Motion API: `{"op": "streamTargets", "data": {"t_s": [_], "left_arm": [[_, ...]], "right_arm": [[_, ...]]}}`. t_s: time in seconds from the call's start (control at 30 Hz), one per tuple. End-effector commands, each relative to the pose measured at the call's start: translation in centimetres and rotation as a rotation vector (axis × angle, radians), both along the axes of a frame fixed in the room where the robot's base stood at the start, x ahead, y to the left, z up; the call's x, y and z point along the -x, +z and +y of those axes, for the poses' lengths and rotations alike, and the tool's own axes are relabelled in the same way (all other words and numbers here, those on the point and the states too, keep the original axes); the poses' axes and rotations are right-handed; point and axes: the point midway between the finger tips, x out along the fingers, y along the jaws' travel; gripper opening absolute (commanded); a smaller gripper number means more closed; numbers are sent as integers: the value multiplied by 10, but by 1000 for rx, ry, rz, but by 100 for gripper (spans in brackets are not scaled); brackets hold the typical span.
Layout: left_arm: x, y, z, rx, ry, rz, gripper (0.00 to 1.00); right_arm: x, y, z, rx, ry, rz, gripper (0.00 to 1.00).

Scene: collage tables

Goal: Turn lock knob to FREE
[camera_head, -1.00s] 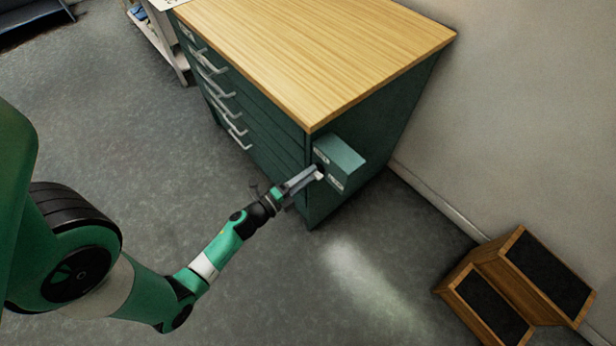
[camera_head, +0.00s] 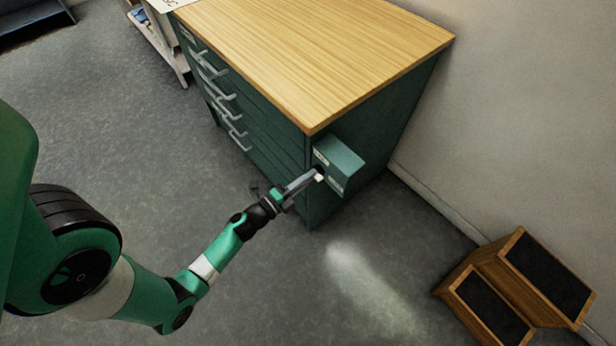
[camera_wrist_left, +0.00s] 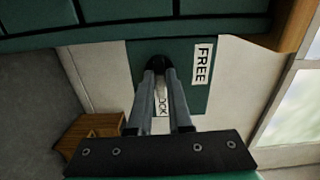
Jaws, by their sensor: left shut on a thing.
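A green lock box (camera_head: 345,158) is fixed to the side of the cabinet, near its front corner. Its dark round lock knob (camera_wrist_left: 157,63) sits between the two fingertips of my left gripper (camera_head: 318,175) and is partly covered by them. My left gripper is shut on the knob; its fingers (camera_wrist_left: 160,75) also show in the left wrist view. A white FREE label (camera_wrist_left: 203,65) is right of the knob there. A second label (camera_wrist_left: 163,102), reading "OCK", is partly hidden behind the fingers. I cannot tell where the knob points. My right gripper is not in view.
A green drawer cabinet (camera_head: 260,135) with a wooden top (camera_head: 320,50) stands beside the wall. A wooden step stool (camera_head: 510,245) with dark treads is on the floor at lower right. The floor in front of the cabinet is clear.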

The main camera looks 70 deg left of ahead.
Motion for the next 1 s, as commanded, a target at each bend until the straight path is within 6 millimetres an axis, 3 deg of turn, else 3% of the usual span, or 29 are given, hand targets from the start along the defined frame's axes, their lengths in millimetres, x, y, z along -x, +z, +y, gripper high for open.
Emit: {"op": "streamTargets", "data": {"t_s": [0.37, 1.0], "left_arm": [[0, 3, 0, 211, -1, -77, 0], [0, 3, 0, 777, -1, -289, 0]], "right_arm": [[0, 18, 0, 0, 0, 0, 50], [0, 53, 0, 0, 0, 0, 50]]}}
